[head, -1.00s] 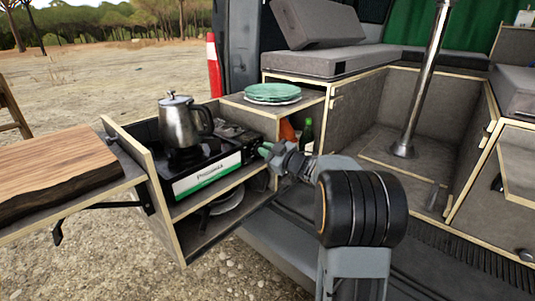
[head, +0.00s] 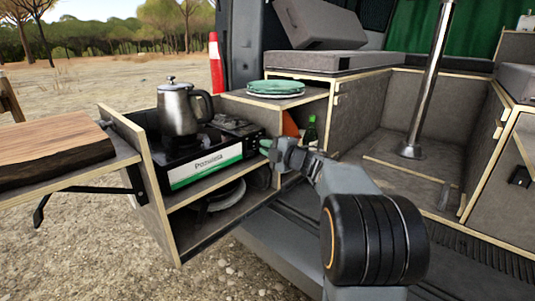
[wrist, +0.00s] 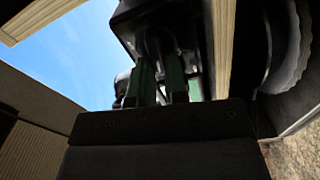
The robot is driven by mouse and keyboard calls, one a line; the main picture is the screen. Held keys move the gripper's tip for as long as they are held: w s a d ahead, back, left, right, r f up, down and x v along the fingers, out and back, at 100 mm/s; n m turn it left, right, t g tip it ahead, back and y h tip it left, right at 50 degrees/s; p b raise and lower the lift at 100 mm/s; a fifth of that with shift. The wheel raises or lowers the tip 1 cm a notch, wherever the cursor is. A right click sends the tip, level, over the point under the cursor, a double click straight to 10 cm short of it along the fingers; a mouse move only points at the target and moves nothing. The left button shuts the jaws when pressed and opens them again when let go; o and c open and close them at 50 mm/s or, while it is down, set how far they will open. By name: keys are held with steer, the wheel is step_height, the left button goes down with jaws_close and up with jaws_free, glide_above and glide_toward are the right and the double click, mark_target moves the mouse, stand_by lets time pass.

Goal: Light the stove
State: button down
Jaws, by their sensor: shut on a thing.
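The camping stove (head: 204,170) is a dark flat unit with a white and green front panel, on the top shelf of the slide-out drawer. A steel kettle (head: 178,111) stands upright on its burner. No flame is visible. My gripper (head: 266,147) is at the right end of the stove's front. In the wrist view its green fingers (wrist: 162,85) are shut on a small part at the stove's front, apparently the stove knob. The knob itself is mostly hidden between the fingers and behind the gripper.
A wooden board (head: 50,148) lies on the side table at left. Green plates (head: 276,87) sit on the cabinet top behind my gripper. A green bottle (head: 310,132) stands in the open compartment close beside my arm. Dishes (head: 222,194) lie on the shelf below.

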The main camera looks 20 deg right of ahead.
steer(key=shift+d+f+n+b, duration=0.1)
steer(key=shift+f+n+b, duration=0.1)
steer(key=shift+n+b, duration=0.95)
steer(key=shift+f+n+b, duration=0.2)
steer(key=shift+n+b, duration=0.65)
steer(key=shift+n, duration=0.6)
steer(key=shift+d+f+n+b, duration=0.1)
steer(key=shift+f+n+b, duration=0.1)
steer(key=shift+n+b, duration=0.95)
steer(key=shift+n, duration=0.45)
steer(key=c, duration=1.1)
jaws_free()
steer(key=shift+c, duration=0.2)
steer(key=p+v, duration=0.3)
steer(key=v, duration=1)
steer(key=shift+s+d, duration=0.2)
steer(key=shift+s, duration=0.15)
